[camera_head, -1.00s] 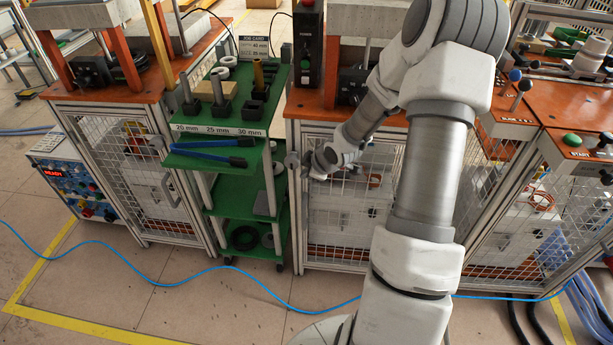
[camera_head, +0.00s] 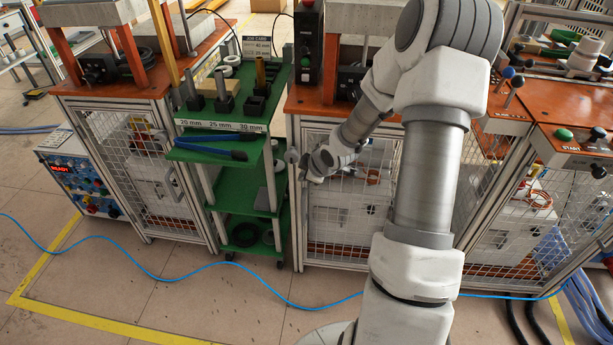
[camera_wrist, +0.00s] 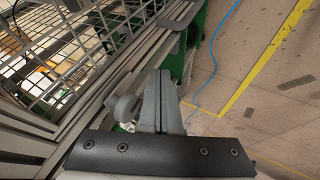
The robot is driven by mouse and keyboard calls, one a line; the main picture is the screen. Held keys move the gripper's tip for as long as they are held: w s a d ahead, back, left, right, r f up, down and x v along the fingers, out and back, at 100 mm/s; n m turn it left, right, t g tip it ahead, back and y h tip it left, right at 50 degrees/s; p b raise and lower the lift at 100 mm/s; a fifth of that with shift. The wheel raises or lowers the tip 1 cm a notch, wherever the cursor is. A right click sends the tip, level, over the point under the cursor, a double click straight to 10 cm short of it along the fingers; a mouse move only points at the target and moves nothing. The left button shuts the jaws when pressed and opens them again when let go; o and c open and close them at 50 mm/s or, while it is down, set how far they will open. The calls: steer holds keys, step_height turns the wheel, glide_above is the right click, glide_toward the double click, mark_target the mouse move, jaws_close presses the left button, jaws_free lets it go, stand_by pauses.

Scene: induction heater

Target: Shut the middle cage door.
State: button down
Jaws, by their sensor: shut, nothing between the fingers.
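The middle cage door (camera_head: 335,225) is a wire-mesh panel in a grey frame below the orange bench top, partly hidden behind my arm. In the head view it looks nearly flush with its cage; I cannot tell whether a small gap remains. My gripper (camera_head: 304,168) is at the upper left edge of this door, beside a grey round knob (camera_head: 292,156). In the wrist view my gripper (camera_wrist: 160,80) is shut and empty, its fingers beside the knob (camera_wrist: 125,107) and close to the frame bars of the mesh (camera_wrist: 85,50). I cannot tell whether they touch.
A green tool cart (camera_head: 215,152) stands close on the left. The left cage (camera_head: 140,170) and the right cage (camera_head: 515,215) flank it and the middle one. A blue cable (camera_head: 235,265) crosses the open floor in front.

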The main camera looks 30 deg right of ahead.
steer(key=p+v, duration=0.5)
steer(key=v, duration=0.5)
steer(key=shift+s+a, duration=0.25)
steer(key=shift+a, duration=0.05)
steer(key=shift+r, duration=0.1)
